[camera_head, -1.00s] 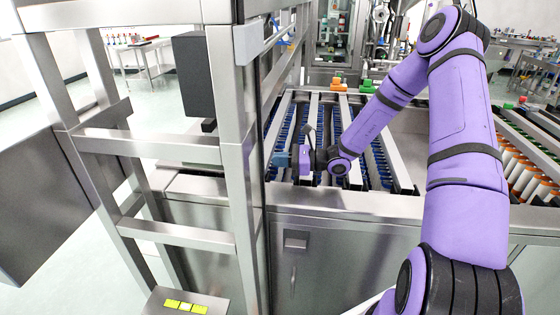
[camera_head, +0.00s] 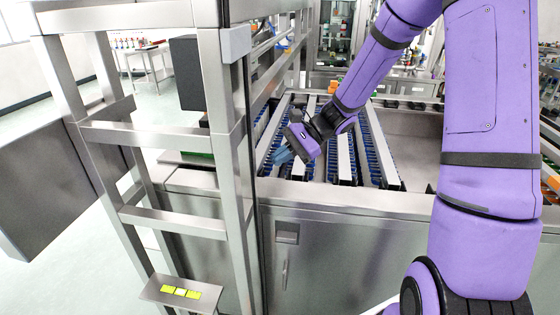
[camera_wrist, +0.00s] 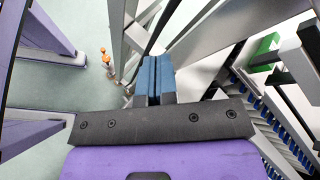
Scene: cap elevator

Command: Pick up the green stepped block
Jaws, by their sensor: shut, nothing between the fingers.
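My gripper (camera_head: 283,155) has blue fingers and hangs over the left part of the blue-lined conveyor rails, beside the steel frame. In the wrist view its two fingers (camera_wrist: 154,78) lie together, with nothing held. A green piece (camera_wrist: 266,44) shows at the upper right of the wrist view, partly hidden behind grey bars and apart from the fingers. A green strip (camera_head: 198,155) shows left of the rails in the head view, behind the frame. I cannot tell whether either is the stepped block.
The upright steel frame (camera_head: 228,110) stands close to the left of my gripper. The rails (camera_head: 345,160) run away inside a steel cabinet (camera_head: 340,235). An orange piece (camera_head: 333,84) sits at their far end. A yellow-marked step (camera_head: 180,292) is low at front left.

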